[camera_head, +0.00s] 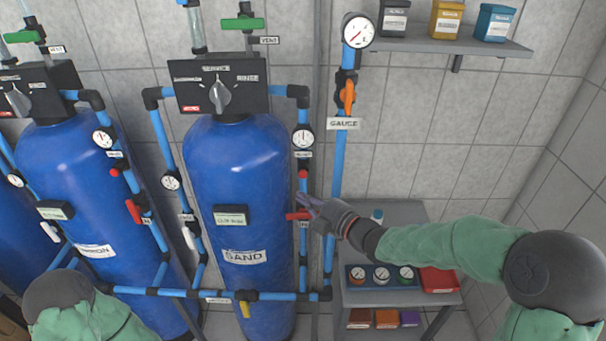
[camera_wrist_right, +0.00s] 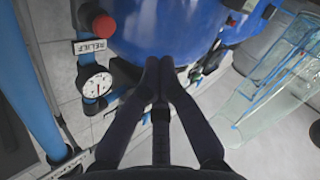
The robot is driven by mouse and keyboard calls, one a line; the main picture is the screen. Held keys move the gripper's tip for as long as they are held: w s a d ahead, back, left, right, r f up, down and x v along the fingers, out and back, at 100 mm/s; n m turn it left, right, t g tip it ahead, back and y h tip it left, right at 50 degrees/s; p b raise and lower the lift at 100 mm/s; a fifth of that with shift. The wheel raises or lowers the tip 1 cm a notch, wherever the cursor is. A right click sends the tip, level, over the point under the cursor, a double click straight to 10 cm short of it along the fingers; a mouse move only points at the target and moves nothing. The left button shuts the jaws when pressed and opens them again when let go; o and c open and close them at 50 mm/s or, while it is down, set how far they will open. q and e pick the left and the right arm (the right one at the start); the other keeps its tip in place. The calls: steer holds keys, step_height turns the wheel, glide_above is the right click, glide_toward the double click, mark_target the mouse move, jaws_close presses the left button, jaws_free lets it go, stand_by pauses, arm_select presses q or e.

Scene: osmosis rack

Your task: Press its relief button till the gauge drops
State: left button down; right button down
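A red relief button (camera_head: 303,174) sits on the blue pipe right of the sand tank (camera_head: 240,165), below a small round gauge (camera_head: 302,137) and its label. In the right wrist view the red button (camera_wrist_right: 103,26) stands beside a RELIEF label (camera_wrist_right: 92,47) and the gauge (camera_wrist_right: 95,88), whose needle is too small to read exactly. My right gripper (camera_head: 308,204) is just below the button in the head view, close to a red valve handle (camera_head: 297,215). Its fingertips (camera_wrist_right: 160,66) are together, with nothing seen between them, and apart from the button. My left gripper is out of view.
A carbon tank (camera_head: 95,215) with similar pipes stands left. A larger gauge (camera_head: 358,31) tops the orange-valved pipe at right. A grey cart (camera_head: 405,298) with gauges stands below my right forearm.

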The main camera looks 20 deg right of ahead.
mark_target(303, 173)
steer(key=shift+w+d, duration=0.25)
steer(key=shift+w, duration=0.7)
steer(key=shift+w+d, duration=0.3)
steer(key=shift+w, duration=0.65)
steer(key=shift+w+d, duration=0.25)
steer(key=shift+w, duration=0.7)
steer(key=shift+w, duration=0.15)
steer(key=shift+w+d, duration=0.1)
steer(key=shift+w, duration=0.15)
steer(key=shift+w+d, duration=0.15)
steer(key=shift+w, duration=0.3)
steer(key=shift+s, duration=0.15)
stand_by(1.0)
steer(key=shift+s+a+b, duration=0.25)
steer(key=shift+s+b, duration=0.3)
steer(key=shift+s, duration=0.2)
